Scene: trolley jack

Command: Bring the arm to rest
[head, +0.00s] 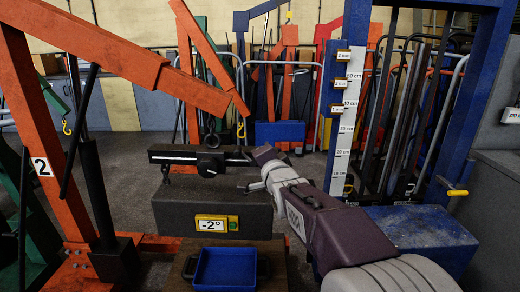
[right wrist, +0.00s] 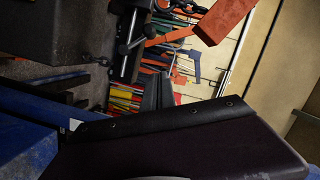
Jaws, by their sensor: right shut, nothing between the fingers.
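My right arm (head: 345,235) reaches in from the lower right in the head view. Its grey and purple wrist points left, and the right gripper (head: 246,187) sits just below the right end of a black bar (head: 180,157). The gripper is shut and empty; whether it touches the bar is unclear. In the right wrist view its dark fingers (right wrist: 159,90) are close together near the middle. The bar hangs from an orange crane (head: 130,55) marked 2, above a dark block (head: 165,213) whose display (head: 216,223) reads -2°. My left gripper is not in view.
A blue tray (head: 225,279) lies in front of the block. A blue frame (head: 465,100) with a centimetre scale (head: 345,120) stands close to the right of my arm. A blue block (head: 425,232) is beside the forearm. Other cranes and racks stand behind.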

